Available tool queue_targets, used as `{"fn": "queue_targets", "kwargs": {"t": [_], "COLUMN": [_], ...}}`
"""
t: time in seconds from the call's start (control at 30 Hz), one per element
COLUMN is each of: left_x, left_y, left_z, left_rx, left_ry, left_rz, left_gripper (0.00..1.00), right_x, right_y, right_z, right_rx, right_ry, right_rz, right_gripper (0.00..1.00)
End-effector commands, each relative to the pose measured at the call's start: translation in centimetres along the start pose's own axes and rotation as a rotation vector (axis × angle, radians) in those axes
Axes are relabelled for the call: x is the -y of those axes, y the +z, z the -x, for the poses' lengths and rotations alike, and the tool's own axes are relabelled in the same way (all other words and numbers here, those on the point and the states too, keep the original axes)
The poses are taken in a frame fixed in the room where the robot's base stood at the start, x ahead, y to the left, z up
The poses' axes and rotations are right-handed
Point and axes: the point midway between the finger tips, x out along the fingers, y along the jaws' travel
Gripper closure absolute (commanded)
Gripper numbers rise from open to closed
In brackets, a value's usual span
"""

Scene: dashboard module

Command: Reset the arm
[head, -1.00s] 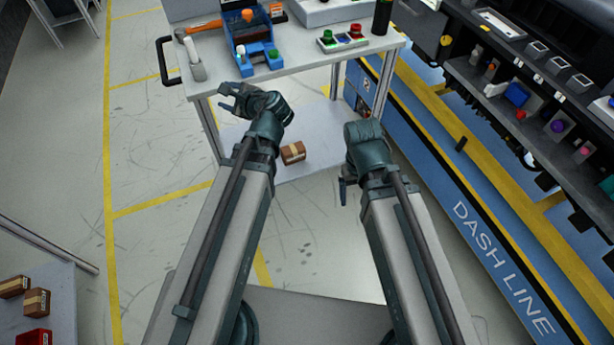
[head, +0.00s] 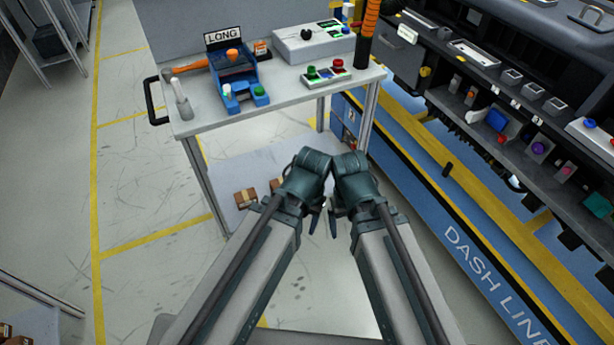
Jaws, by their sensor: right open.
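My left arm (head: 241,278) and my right arm (head: 390,276) reach forward side by side over the floor in front of the cart. Their dark wrists nearly meet in the middle of the view. My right gripper (head: 337,217) points down below its wrist and is open, with nothing seen in it. My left gripper (head: 314,220) is mostly hidden under its wrist. Only a dark finger part shows, so its jaw state is unclear.
A white cart (head: 190,122) stands ahead with a blue holder (head: 238,84), an orange-handled hammer (head: 187,67), a button panel (head: 325,74) and a grey box (head: 312,42). Cartons (head: 246,198) lie on its lower shelf. The blue dash line (head: 470,235) runs along the right.

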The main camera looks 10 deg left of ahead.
Motion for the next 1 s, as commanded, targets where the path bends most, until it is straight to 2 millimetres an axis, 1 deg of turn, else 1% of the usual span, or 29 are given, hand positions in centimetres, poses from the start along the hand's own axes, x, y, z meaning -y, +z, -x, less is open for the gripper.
{"fn": "queue_targets", "kwargs": {"t": [0.17,0.27,0.4,0.5,0.53,0.63,0.77,1.0], "left_x": [0.3,0.5,0.9,1.1,1.2,1.2,1.2,1.2], "left_y": [0.1,0.3,0.5,0.7,0.7,0.7,0.7,0.7], "left_z": [2.8,5.3,9.2,11.3,11.7,12.2,11.9,11.9], "left_rx": [-0.001,-0.001,-0.001,-0.001,-0.001,-0.001,-0.001,-0.001], "left_ry": [-0.001,-0.001,-0.001,-0.001,-0.001,-0.001,-0.001,-0.001], "left_rz": [0.000,0.000,0.000,0.000,0.000,0.000,0.000,0.000], "left_gripper": [0.44,0.44,0.44,0.44,0.44,0.44,0.44,0.44], "right_x": [-0.3,-0.5,-0.9,-1.1,-1.1,-1.2,-1.1,-1.1], "right_y": [0.2,0.3,0.5,0.7,0.7,0.7,0.7,0.7], "right_z": [2.8,5.3,9.2,11.3,11.7,12.2,11.9,11.9], "right_rx": [0.000,0.000,0.000,0.000,0.000,0.000,0.000,0.000], "right_ry": [0.000,0.000,0.000,0.000,0.000,0.000,0.000,0.000], "right_rz": [0.000,0.000,-0.001,-0.001,-0.001,-0.001,-0.001,-0.001], "right_gripper": [0.12,0.12,0.12,0.12,0.12,0.12,0.12,0.12]}}
